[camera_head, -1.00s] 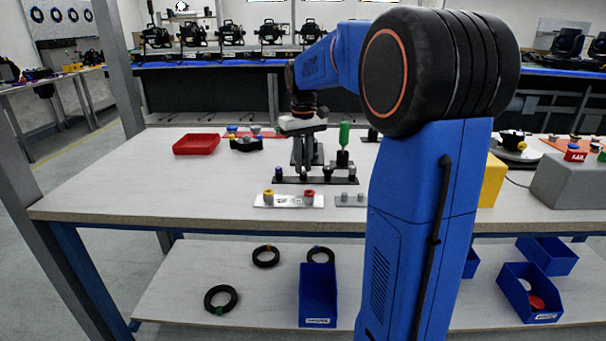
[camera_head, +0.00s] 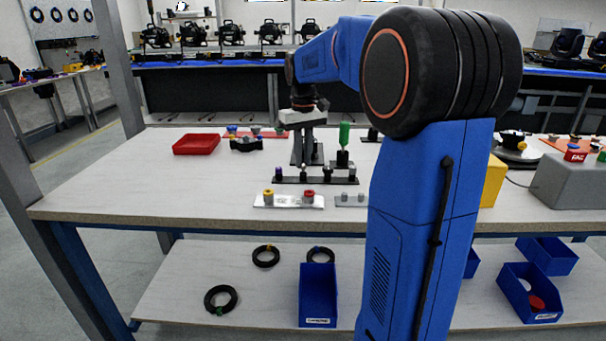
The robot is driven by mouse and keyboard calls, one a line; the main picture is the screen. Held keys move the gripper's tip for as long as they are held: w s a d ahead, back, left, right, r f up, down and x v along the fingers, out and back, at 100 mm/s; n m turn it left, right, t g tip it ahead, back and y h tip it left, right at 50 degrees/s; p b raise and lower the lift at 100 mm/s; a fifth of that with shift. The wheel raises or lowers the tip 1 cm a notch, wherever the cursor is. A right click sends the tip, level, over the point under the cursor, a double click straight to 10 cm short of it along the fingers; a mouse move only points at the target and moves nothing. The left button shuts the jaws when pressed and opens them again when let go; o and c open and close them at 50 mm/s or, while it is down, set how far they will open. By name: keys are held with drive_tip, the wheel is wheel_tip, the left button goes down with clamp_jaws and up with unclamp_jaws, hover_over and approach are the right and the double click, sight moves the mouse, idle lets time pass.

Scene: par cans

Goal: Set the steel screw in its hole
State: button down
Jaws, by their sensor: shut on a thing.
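My gripper (camera_head: 303,162) points straight down over the middle of the bench, its fingers just behind or above a dark strip (camera_head: 315,181). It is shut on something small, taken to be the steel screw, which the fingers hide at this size. Several small upright pieces stand along the dark strip, one with a purple top (camera_head: 278,173) at the left end and grey ones to its right. I cannot make out the screw's hole, or whether the screw touches anything.
A white plate (camera_head: 290,206) with a yellow and a red knob and a small grey plate (camera_head: 350,205) lie in front. A green-handled tool (camera_head: 344,136) stands close right of my gripper. A red tray (camera_head: 197,144) is at back left. The bench's left front is clear.

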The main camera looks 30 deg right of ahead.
drive_tip(key=shift+r, duration=2.1)
